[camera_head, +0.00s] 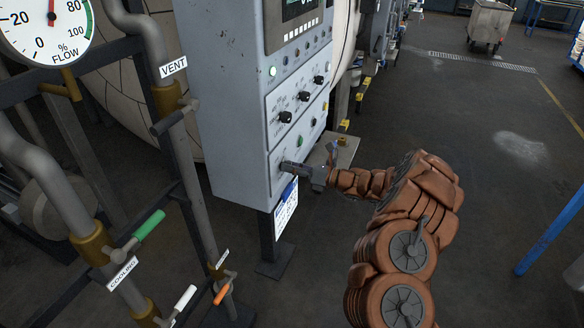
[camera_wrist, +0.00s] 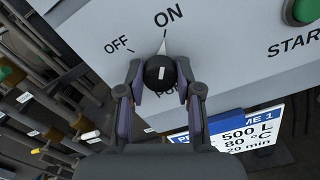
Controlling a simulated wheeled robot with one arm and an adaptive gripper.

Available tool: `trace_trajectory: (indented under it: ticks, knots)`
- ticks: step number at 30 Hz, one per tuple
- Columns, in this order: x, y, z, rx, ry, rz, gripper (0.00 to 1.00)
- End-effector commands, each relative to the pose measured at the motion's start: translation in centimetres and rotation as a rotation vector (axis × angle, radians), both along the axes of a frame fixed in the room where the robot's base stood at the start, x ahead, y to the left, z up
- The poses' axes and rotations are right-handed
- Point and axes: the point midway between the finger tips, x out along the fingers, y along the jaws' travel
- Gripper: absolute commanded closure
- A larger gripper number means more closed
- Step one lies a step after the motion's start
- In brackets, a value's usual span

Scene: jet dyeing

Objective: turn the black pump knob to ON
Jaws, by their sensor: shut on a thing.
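The black pump knob (camera_wrist: 159,69) sits on the grey control panel, between the two fingers of my gripper (camera_wrist: 160,82) in the wrist view. My gripper is shut on the knob, with a finger on each side. A white pointer at the knob points up, close to the ON label (camera_wrist: 169,15). The OFF label (camera_wrist: 117,44) lies to the left of the pointer. The lettering below the knob is partly hidden by the knob and fingers. In the head view my gripper (camera_head: 296,169) reaches the lower left of the panel, and the knob is mostly hidden there.
A green START button (camera_wrist: 305,11) is to the right in the wrist view. More black knobs (camera_head: 285,117) are higher on the control cabinet (camera_head: 232,110). A recipe sign (camera_head: 286,207) hangs just below my gripper. Pipes with a green valve handle (camera_head: 149,225) stand left. Open floor lies right.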

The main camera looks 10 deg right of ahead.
Motion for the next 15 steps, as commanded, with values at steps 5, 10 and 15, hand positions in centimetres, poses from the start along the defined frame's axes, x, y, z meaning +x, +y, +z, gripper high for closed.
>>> trace_trajectory:
  ticks: [5,10,15]
  knots:
    - [-0.06,0.1,-0.04,-0.001,0.001,0.003,1.0]
    - [-0.04,0.08,-0.03,-0.001,0.0,0.003,0.51]
    - [-0.01,0.01,-0.01,-0.001,0.0,0.0,0.4]
